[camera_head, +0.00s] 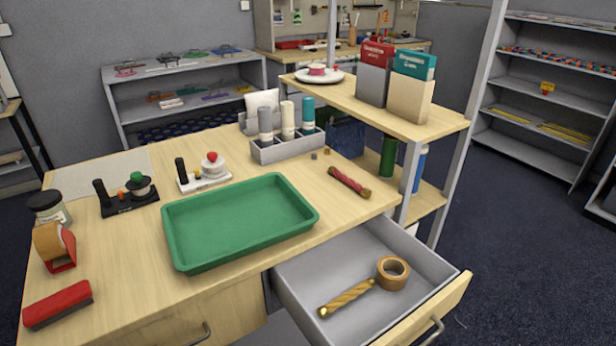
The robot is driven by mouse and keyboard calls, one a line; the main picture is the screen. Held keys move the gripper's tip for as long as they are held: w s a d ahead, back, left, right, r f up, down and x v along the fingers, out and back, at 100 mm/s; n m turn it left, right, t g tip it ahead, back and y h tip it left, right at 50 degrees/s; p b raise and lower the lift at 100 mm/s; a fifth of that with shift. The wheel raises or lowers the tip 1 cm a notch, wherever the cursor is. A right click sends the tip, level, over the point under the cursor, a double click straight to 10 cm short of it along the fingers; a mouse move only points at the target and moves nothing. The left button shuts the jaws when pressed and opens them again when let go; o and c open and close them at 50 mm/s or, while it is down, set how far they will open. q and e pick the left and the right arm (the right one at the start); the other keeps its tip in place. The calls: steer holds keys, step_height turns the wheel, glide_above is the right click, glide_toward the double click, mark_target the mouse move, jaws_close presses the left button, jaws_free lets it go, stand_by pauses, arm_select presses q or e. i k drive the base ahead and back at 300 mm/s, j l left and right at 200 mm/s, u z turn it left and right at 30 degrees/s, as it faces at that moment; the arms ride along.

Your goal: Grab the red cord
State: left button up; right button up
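The red cord (349,182) is a short twisted bundle with tan ends. It lies flat on the wooden table top, right of the green tray and near the table's right edge, above the open drawer. It is in full view and nothing touches it. Neither of my grippers shows in the head view.
A green tray (171,228) sits mid-table. The open drawer (301,287) juts out at the front right, holding a gold cord (347,297) and a tape roll (393,272). A grey divided holder (266,154) and a raised shelf (440,125) stand behind the cord.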

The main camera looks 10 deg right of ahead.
mark_target(367, 194)
steer(key=i+l+u, duration=0.1)
steer(key=l+u, duration=0.3)
steer(key=l, duration=0.75)
steer(key=k+l+u, duration=0.1)
steer(key=l+u, duration=0.3)
steer(key=l, duration=0.7)
